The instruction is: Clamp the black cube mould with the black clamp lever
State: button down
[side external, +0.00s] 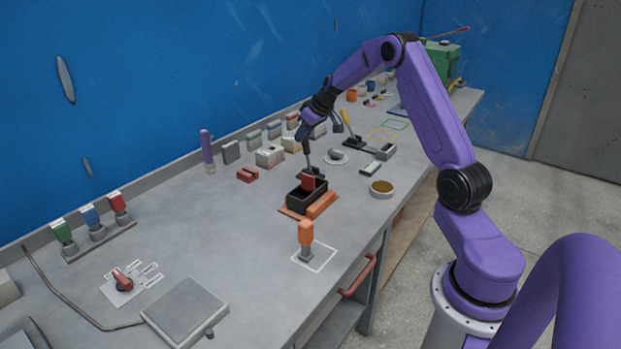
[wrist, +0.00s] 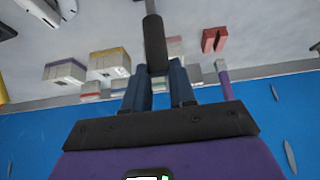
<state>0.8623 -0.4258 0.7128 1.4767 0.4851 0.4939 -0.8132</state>
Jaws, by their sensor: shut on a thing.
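The black cube mould (side external: 294,197) is an open black box on an orange base (side external: 320,207) on the bench. A red piece (side external: 308,182) sits at its top. The black clamp lever (side external: 308,158) stands nearly upright at the mould's far side. My gripper (side external: 306,137) is above the mould, pointing down, at the lever's upper end. In the wrist view, the lever's black handle (wrist: 154,40) runs between the blue fingers of my gripper (wrist: 160,73), which are shut on it. The mould is out of the wrist view, and whether the clamp presses on it is too small to tell.
A second lever with a yellow handle (side external: 346,119) stands behind. A round tin (side external: 382,188) is at right, and an orange-handled tool (side external: 306,236) stands in front. A red block (side external: 247,175) and several grey blocks lie at left and behind.

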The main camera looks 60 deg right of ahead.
jog(key=shift+s+r, duration=0.1)
jog(key=shift+s, duration=0.05)
jog(key=shift+s+r, duration=0.1)
jog(key=shift+s, duration=0.6)
jog(key=shift+s, duration=0.85)
